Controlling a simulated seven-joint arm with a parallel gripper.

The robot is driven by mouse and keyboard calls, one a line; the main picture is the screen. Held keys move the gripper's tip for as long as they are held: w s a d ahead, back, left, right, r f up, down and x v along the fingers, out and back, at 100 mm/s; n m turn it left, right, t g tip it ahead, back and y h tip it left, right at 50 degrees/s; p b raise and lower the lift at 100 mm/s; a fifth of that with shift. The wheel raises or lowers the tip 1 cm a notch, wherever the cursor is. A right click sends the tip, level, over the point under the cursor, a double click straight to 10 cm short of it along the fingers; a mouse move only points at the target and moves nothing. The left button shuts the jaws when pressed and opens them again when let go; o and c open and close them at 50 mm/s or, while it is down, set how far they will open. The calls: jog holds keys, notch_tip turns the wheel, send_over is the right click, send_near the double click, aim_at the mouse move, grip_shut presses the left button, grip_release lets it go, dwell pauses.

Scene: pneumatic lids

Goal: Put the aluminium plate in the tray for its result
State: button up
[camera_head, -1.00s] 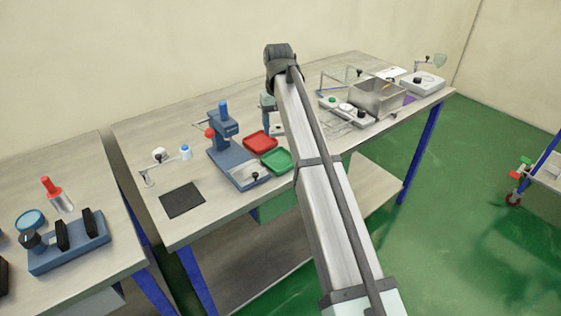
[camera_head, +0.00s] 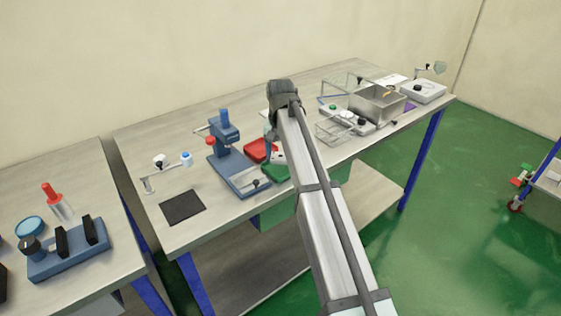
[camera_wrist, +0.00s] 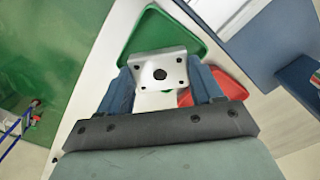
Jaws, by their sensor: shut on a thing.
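The aluminium plate (camera_wrist: 142,72) is a pale metal piece with a large central hole and small holes near its corners. My gripper (camera_wrist: 165,82) is shut on it, with a blue finger on each side. In the head view the plate (camera_head: 280,157) shows small below my wrist. In the wrist view the plate overlaps the green tray (camera_wrist: 192,38); I cannot tell how high above it. The red tray (camera_wrist: 230,84) lies beside the right finger and is partly covered by it. In the head view the green tray (camera_head: 272,173) and red tray (camera_head: 255,150) are partly hidden by my arm.
A blue press-like device (camera_head: 228,150) stands just left of the trays. A black mat (camera_head: 182,207) lies near the bench's left front. A metal bin (camera_head: 378,105), a wire basket (camera_head: 335,130) and a white scale-like device (camera_head: 422,92) stand to the right.

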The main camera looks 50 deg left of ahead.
aim_at(280, 156)
jog(key=shift+f, duration=1.75)
jog(key=o, duration=0.9)
jog(key=shift+f, duration=0.15)
jog(key=shift+o, duration=0.2)
notch_tip(280, 156, up, 12)
jog(key=shift+r, duration=0.2)
